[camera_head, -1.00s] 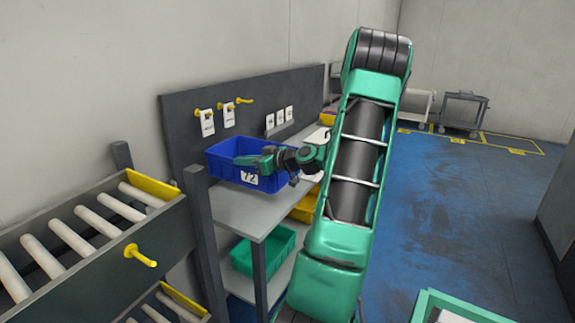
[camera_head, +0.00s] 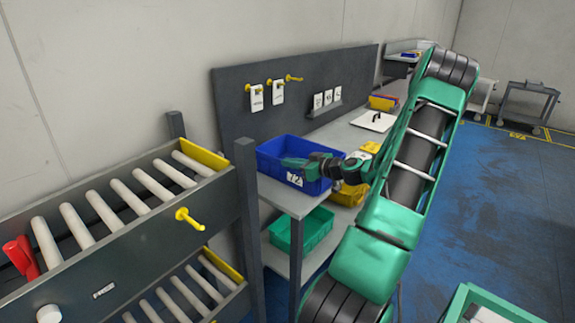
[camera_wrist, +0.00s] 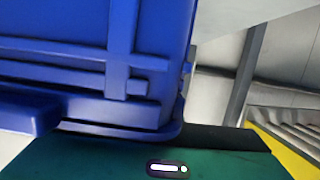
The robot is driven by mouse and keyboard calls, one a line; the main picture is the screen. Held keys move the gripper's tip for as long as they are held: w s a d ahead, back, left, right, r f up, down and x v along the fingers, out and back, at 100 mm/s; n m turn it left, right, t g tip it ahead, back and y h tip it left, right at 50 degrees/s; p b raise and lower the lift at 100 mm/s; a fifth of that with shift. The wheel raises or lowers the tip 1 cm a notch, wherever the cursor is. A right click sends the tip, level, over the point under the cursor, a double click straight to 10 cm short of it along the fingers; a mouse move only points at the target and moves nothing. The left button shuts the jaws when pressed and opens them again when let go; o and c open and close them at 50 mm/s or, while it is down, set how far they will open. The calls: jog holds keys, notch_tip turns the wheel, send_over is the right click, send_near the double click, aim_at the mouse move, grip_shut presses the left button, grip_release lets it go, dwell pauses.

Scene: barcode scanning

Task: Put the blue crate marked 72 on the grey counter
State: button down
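The blue crate marked 72 (camera_head: 322,186) is at the left end of the grey counter (camera_head: 283,200), over its top and close to the front edge. I cannot tell whether its base touches the counter. My gripper (camera_head: 297,163) reaches in from the right and is shut on the crate's near side, just above the white 72 label. The fingertips are partly hidden. In the wrist view the blue crate (camera_wrist: 140,60) fills the upper left, right against my green gripper housing.
A roller rack (camera_head: 130,235) with a yellow hook stands left of the counter. A dark back panel (camera_head: 235,100) with hanging cards rises behind it. A green crate (camera_head: 315,228) and a yellow crate (camera_head: 348,196) sit below. A white board (camera_head: 374,121) lies farther along the counter.

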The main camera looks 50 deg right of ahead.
jog(key=c, duration=2)
grip_release()
